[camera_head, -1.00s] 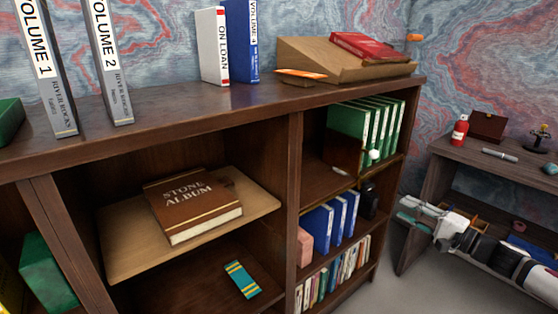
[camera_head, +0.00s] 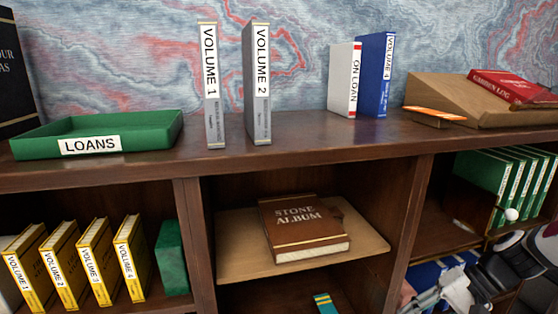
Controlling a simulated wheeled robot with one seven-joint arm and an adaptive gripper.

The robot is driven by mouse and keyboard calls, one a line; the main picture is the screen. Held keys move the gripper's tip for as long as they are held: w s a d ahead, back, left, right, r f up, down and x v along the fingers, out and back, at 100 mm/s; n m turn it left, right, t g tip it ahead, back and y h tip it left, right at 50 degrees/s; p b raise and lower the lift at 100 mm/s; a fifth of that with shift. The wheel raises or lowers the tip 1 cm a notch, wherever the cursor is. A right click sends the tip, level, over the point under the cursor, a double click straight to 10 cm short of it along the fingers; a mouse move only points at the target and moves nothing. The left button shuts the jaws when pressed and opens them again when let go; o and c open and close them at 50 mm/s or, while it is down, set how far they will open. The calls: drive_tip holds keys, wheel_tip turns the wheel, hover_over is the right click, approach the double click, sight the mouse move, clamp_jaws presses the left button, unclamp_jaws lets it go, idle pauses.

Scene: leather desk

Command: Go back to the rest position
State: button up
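My gripper (camera_head: 428,301) is at the lower right of the head view, in front of the right-hand bay of the bookcase (camera_head: 300,152). Its fingers point left, and the picture's bottom edge cuts off part of it. I cannot make out whether the fingers are apart or together. My arm comes in from the right edge and hides part of the blue binders (camera_head: 440,268) on the shelf behind it.
On top stand the LOANS tray (camera_head: 165,137), Volume 1 (camera_head: 212,95), Volume 2 (camera_head: 257,90), a white ON LOAN block (camera_head: 344,80), a blue volume (camera_head: 375,75) and a slanted wooden stand (camera_head: 440,92). The Stone Album (camera_head: 303,225) lies on a board (camera_head: 236,258). Yellow volumes (camera_head: 62,262) and green binders (camera_head: 481,172) fill shelves.

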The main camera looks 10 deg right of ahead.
drive_tip(key=s+a+r+n+g+h, duration=0.1)
drive_tip(key=s+a+r+n+h, duration=0.65)
drive_tip(key=s+a+r, duration=1.05)
wheel_tip(320, 180, up, 27)
drive_tip(key=s+d+t+p, duration=0.2)
drive_tip(key=t+p, duration=0.1)
drive_tip(key=p, duration=2.1)
drive_tip(key=shift+s+d+h, duration=0.15)
drive_tip(key=shift+s+h, duration=0.05)
drive_tip(key=shift+h, duration=0.15)
